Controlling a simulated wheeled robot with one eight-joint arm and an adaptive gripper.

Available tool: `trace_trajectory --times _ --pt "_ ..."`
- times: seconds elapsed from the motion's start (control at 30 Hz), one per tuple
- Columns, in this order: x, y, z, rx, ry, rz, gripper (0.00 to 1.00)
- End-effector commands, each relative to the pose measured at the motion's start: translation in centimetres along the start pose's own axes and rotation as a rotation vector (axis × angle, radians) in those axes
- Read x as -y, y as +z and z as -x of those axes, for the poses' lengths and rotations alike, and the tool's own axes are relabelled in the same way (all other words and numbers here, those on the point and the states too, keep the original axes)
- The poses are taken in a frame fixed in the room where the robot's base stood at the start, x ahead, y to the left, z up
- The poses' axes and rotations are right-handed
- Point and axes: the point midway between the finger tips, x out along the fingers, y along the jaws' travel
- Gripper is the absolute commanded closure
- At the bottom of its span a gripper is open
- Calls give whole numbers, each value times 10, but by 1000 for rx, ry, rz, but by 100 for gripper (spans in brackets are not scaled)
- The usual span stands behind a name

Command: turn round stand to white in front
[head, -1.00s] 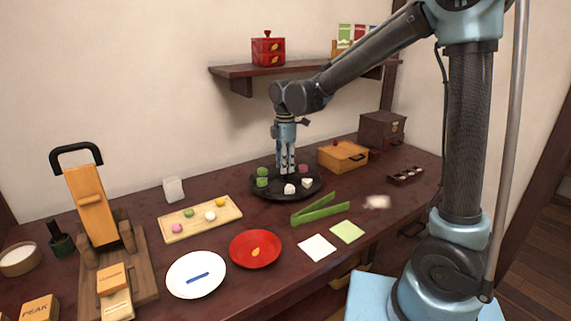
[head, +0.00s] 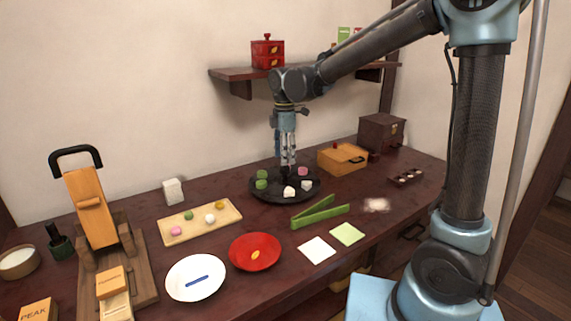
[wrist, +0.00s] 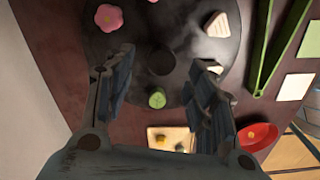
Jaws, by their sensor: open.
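The round stand (head: 262,197) is a dark disc on the table, with a dark knob (wrist: 160,61) at its middle. The wrist view shows the pink flower (wrist: 109,17), a green leaf sweet (wrist: 157,98) and a white triangle (wrist: 217,25). My gripper (head: 287,166) is open, pointing down above the stand's middle. Its fingers (wrist: 165,65) appear either side of the knob; contact is unclear.
Green tongs (head: 320,212) lie close to the stand's front right. A wooden box (head: 342,158) stands behind right, and a board with sweets (head: 190,230) lies left. A red plate (head: 235,256) and a white plate (head: 180,288) are in front. A shelf (head: 300,70) hangs above.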

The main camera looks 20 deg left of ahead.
Motion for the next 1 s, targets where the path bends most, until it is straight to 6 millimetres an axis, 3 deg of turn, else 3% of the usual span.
trace_trajectory --times 0.2,0.4,0.6,1.0 --pt "0 1 40 0 0 0 49" --pt "-1 1 64 -1 0 0 49" --pt "-1 1 74 -1 0 0 49" --pt "-1 1 74 -1 0 -1 49"
